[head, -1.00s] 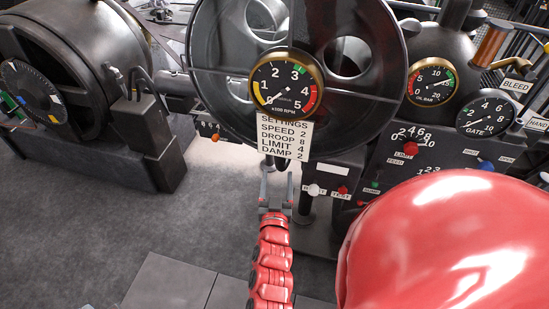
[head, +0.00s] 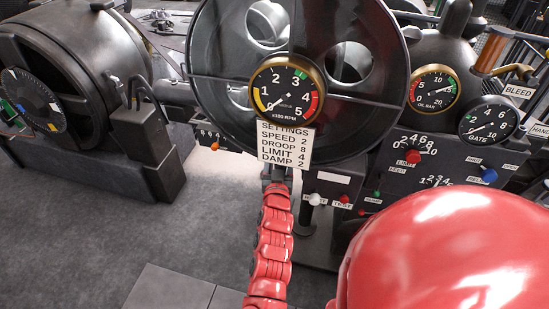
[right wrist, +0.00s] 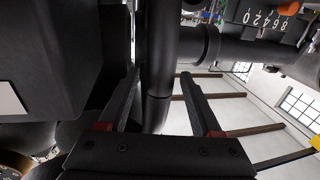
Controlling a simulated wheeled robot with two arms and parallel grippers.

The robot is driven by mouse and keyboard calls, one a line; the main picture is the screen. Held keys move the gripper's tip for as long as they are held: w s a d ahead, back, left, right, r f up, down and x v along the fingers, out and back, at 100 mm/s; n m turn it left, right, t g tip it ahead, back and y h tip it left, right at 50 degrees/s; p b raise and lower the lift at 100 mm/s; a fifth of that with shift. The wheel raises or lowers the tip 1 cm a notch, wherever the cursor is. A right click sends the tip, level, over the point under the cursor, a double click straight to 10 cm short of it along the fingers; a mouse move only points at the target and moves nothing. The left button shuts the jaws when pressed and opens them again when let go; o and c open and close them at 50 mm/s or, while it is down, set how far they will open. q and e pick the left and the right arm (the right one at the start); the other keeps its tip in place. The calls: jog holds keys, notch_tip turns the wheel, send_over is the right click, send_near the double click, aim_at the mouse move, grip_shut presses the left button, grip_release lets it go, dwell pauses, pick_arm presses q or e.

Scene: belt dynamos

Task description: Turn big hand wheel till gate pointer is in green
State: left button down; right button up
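The gate gauge (head: 487,119) is at the right in the head view. My left gripper is not in view.
A settings card (head: 285,144) hangs below the RPM gauge (head: 286,90). A panel with a red limit knob (head: 412,156) and an oil gauge (head: 433,88) are at the right. A machine with a marked disc (head: 35,97) is at the left. Grey floor (head: 215,220) is clear between.

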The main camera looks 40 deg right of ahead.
grip_shut()
dwell(1.2)
